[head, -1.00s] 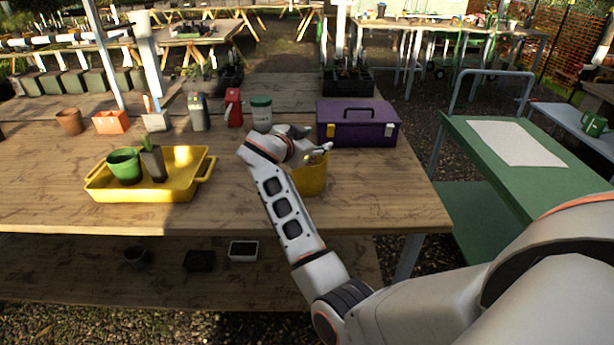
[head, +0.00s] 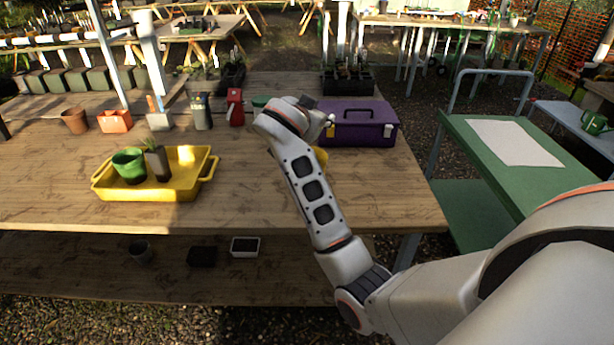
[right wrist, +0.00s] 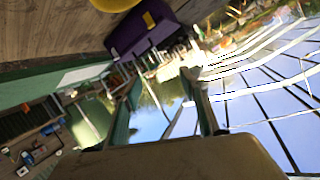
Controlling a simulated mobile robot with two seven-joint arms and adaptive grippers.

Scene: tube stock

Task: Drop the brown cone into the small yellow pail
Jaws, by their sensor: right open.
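The small yellow pail (head: 321,156) stands on the wooden table in front of the purple toolbox. In the head view my right arm hides most of it. Part of a yellow thing, likely the pail, shows at the top edge of the right wrist view (right wrist: 114,4). My right gripper (head: 328,124) is above and behind the pail, near the toolbox's left end. In the right wrist view its two fingers (right wrist: 162,88) are apart with nothing between them. I cannot make out a brown cone in either view; the pail's inside is hidden. My left gripper is not in view.
The purple toolbox (head: 358,128) is close to my right gripper. A yellow tray (head: 190,186) with a green pot (head: 129,165) and a dark potted plant (head: 158,163) is at left. Several containers line the table's back. The table's front middle is clear.

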